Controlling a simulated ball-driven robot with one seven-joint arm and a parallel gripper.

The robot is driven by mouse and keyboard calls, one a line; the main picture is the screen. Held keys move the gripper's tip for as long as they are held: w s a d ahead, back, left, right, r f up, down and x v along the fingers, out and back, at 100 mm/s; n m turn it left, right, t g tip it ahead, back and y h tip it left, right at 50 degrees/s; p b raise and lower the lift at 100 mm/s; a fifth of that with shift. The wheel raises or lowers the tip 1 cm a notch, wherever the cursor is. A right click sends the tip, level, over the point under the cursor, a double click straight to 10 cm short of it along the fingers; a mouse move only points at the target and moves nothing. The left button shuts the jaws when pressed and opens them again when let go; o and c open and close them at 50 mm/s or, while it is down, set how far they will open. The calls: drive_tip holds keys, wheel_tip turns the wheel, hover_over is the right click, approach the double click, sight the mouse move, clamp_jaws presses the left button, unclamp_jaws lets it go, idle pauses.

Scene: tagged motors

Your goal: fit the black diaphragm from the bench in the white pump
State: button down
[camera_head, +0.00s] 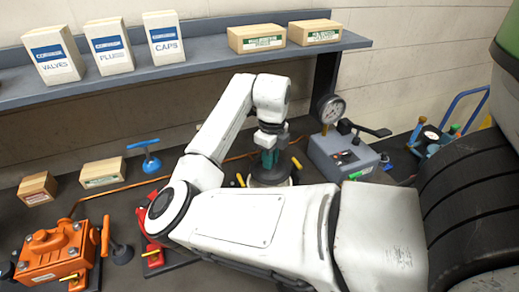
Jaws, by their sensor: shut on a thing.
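My gripper (268,157) points down in the middle of the bench, with teal parts showing at its fingers. It is shut on a dark thing just below the fingertips, which I take to be the black diaphragm (267,176); it is small and partly hidden by the fingers. The white pump (287,182) is directly under the gripper; only part of its pale rim shows, with yellow levers beside it. My arm hides its front side. I cannot tell whether the diaphragm touches the pump.
A grey box with a gauge (343,155) stands close to the right. An orange pump (55,252) and a red device (152,225) are at the left. A shelf (200,66) with boxes runs above.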

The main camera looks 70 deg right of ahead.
drive_tip(key=shift+f+b, duration=1.75)
drive_tip(key=shift+f, duration=0.55)
drive_tip(key=shift+f+b, duration=0.7)
drive_tip(key=shift+f, duration=0.35)
drive_tip(key=c, duration=1)
unclamp_jaws()
drive_tip(key=shift+r+p, duration=2.4)
drive_tip(key=shift+r, duration=0.65)
wheel_tip(320, 180, up, 11)
drive_tip(key=b, duration=0.2)
drive_tip(key=shift+f, duration=0.15)
